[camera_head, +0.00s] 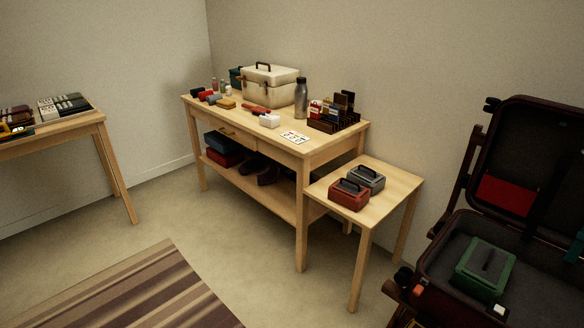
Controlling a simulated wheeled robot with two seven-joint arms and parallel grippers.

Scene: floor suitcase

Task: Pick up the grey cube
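No plain grey cube stands out in the head view. The closest match is a grey box (367,179) with a dark handle on top. It sits on the small low wooden table (399,181), just behind a red box (348,195) of similar shape, and the red box hides part of its front. Neither of my grippers is in view.
An open dark suitcase (538,298) at the right holds a green box (486,266). A long wooden table (331,146) carries a cream case (268,85), a bottle (301,97) and small items. A striped rug (137,291) lies on open floor.

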